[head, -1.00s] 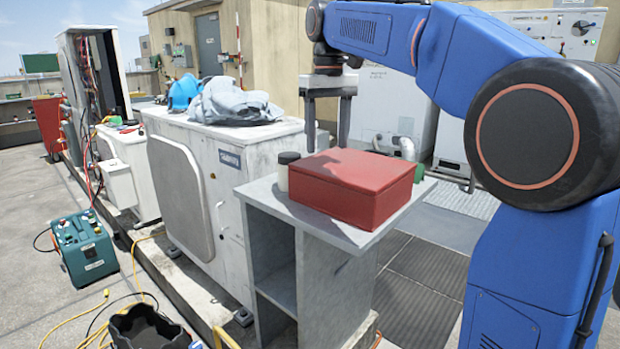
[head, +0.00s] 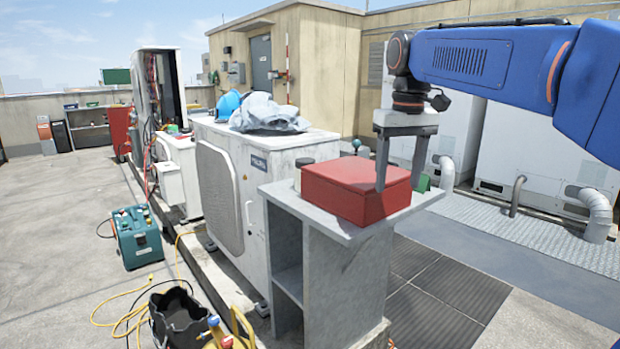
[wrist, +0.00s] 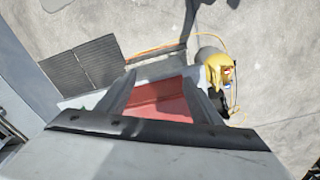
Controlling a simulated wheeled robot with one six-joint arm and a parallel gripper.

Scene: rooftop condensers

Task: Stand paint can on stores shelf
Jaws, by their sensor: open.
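A pale can with a dark lid (head: 298,178) stands on the grey stand's top (head: 283,197), mostly hidden behind a red box (head: 345,195); I cannot tell whether it is the paint can. My gripper (head: 402,178) is open and points down over the right part of the red box. In the wrist view the box (wrist: 160,98) shows between the two spread fingers (wrist: 160,82), with nothing clearly gripped. A grey shelf unit (head: 92,130) stands far off at the back left by the parapet; its label, if any, cannot be read.
A white condenser unit (head: 225,185) with a blue helmet and grey cloth on top stands left of the stand. A teal machine (head: 138,238), yellow cables and a black tool bag (head: 178,318) lie on the floor. Open concrete (head: 60,220) runs along the left.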

